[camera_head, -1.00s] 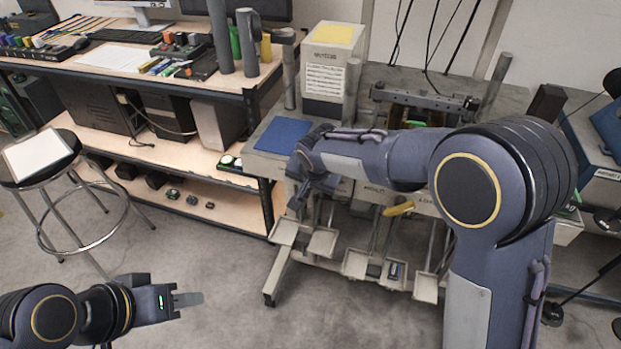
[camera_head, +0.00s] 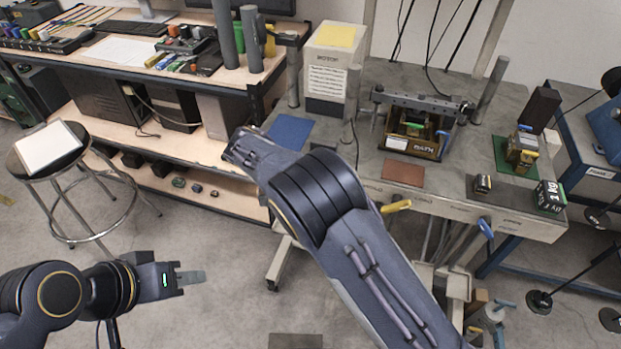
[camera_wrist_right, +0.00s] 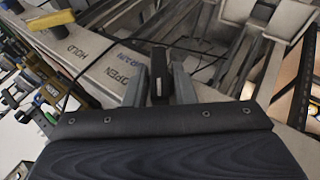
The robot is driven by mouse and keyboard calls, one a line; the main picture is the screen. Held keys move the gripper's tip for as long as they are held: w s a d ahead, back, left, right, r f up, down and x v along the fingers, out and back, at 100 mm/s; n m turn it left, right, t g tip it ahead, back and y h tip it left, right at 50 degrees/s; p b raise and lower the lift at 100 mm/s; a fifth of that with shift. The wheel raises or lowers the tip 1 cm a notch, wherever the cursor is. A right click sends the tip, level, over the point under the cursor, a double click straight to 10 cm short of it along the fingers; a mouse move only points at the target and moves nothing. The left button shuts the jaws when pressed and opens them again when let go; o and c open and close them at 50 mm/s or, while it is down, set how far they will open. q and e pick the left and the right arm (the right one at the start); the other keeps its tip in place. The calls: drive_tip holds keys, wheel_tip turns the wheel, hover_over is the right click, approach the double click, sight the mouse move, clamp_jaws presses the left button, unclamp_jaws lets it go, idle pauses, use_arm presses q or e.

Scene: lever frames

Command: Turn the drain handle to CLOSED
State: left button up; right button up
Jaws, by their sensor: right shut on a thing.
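In the right wrist view my right gripper (camera_wrist_right: 158,82) is shut on a dark handle (camera_wrist_right: 158,75), with a finger on each side of it. I take this for the drain handle. Grey panel lettering (camera_wrist_right: 118,76) beside it reads OPEN, with a blurred blue word near it and HOLD farther left. A CLOSED mark cannot be made out. In the head view my right arm hides this gripper and handle. My left gripper (camera_head: 190,279) is over the floor at lower left, away from the bench; its finger gap is unclear.
A yellow handle (camera_head: 396,206) and a blue handle (camera_head: 486,228) project from the bench front. The bench (camera_head: 450,185) carries a brown bin (camera_head: 412,146), a black-and-green block (camera_head: 549,196) and a white box (camera_head: 326,68). A stool (camera_head: 85,185) stands left. Floor near my left gripper is clear.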

drive_tip(key=shift+h, duration=0.7)
drive_tip(key=o, duration=0.8)
drive_tip(key=shift+a, duration=0.1)
drive_tip(key=b+v, duration=0.1)
drive_tip(key=v, duration=0.6)
drive_tip(key=shift+a+r, duration=0.15)
drive_tip(key=shift+a, duration=0.2)
